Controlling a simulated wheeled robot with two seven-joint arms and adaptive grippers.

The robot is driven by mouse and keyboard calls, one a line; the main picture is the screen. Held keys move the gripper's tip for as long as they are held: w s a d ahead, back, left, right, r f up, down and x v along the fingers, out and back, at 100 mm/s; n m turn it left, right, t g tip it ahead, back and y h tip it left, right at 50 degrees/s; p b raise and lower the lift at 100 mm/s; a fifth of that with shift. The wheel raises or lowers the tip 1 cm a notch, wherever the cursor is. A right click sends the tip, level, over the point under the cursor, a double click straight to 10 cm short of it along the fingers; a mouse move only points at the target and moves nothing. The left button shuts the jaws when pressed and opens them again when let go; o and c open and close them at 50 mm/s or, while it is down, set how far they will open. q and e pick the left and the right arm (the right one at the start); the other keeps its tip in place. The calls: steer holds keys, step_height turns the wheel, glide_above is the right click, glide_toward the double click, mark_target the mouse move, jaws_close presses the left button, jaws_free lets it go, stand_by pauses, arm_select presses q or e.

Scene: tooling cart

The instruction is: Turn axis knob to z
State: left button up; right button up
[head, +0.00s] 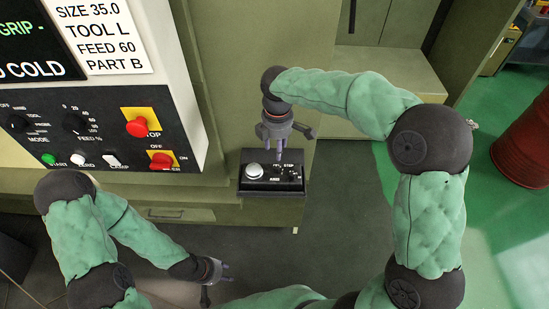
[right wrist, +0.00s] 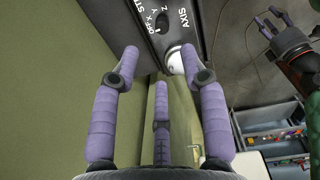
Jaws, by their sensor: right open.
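The axis knob (right wrist: 160,24) is a small black knob on a dark control box (head: 258,187), with OFF, X, Y and Z marked around it and the word AXIS beside it. It also shows small in the head view (head: 277,171). I cannot tell which mark it points at. My right gripper (head: 281,148) is just above the back of the box, pointing down, its fingers spread and empty. In the right wrist view the fingers (right wrist: 160,62) are apart, with the knob beyond their tips, not touched. My left gripper (head: 219,283) is low, away from the box, with its fingers apart and empty.
A white dome button (head: 254,170) sits on the box, left of the axis knob, and a step knob (head: 292,172) right of it. The machine panel (head: 100,128) with red switches stands at the left. A red drum (head: 525,145) stands far right.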

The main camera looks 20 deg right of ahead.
mark_target(277, 167)
step_height(277, 167, down, 10)
steer(key=shift+r, duration=0.1)
stand_by(0.4)
jaws_close()
